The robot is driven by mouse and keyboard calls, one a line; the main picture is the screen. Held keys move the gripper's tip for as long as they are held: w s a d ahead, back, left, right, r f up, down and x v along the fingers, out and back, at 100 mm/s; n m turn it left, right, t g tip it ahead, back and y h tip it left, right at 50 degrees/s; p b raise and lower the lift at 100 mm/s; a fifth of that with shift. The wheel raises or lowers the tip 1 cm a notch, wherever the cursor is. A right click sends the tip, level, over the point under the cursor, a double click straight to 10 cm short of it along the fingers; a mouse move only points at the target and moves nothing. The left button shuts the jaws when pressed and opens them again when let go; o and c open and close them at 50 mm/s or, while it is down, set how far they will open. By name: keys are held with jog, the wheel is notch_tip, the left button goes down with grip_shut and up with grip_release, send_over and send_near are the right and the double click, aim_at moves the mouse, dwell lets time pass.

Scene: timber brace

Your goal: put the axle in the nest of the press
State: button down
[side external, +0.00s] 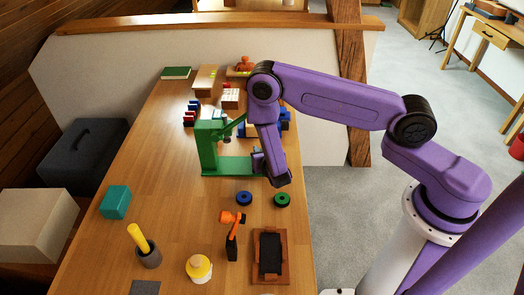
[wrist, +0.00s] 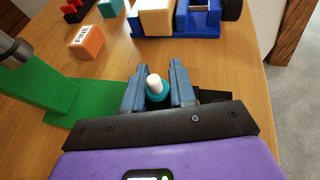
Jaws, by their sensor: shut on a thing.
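The press stands on the table as a green frame (side external: 207,150) with a flat green base, left of my gripper in the side external view. In the wrist view its green base (wrist: 100,108) runs toward my fingers and its grey metal ram (wrist: 15,50) is at the left edge. My gripper (wrist: 156,88) is shut on the axle, whose white tip (wrist: 154,82) and teal collar stand up between the blue-grey fingers. In the side external view my gripper (side external: 276,178) is low beside the press base, and the axle is hidden. I cannot make out the nest.
In the wrist view an orange lettered block (wrist: 86,41) and a blue toy vehicle (wrist: 198,20) lie beyond my fingers. A blue ring (side external: 244,198) and a green ring (side external: 282,199) lie in front of the press. A dark tray (side external: 270,256) is nearer. The table's right edge is close.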

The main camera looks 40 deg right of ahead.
jog(key=c, duration=0.9)
grip_release()
jog(key=shift+f, duration=0.1)
jog(key=shift+s+a+r, duration=0.15)
jog(key=shift+r, duration=0.1)
jog(key=v, duration=1.2)
jog(key=s+d+r+m+g+h, duration=0.1)
jog(key=s+d+r+m+g, duration=0.2)
jog(key=r+m, duration=0.25)
jog(key=s+d+r+m+g+h, duration=0.2)
jog(key=s+d+r+m+g, duration=0.1)
jog(key=r+m, duration=0.3)
jog(key=s+a+r+m+g+y, duration=0.1)
jog(key=s+r+m+g+y, duration=0.1)
jog(key=s, duration=0.4)
jog(key=s+r+m+g+y, duration=0.1)
jog(key=s+r+m+y, duration=0.1)
jog(key=s+r+y, duration=0.2)
jog(key=s+a+r+m+g+y, duration=0.1)
jog(key=s+r+m+g+y, duration=0.1)
jog(key=s, duration=0.6)
jog(key=shift+a+r+g+y, duration=0.35)
jog(key=shift+r+y, duration=0.2)
jog(key=shift+y, duration=0.55)
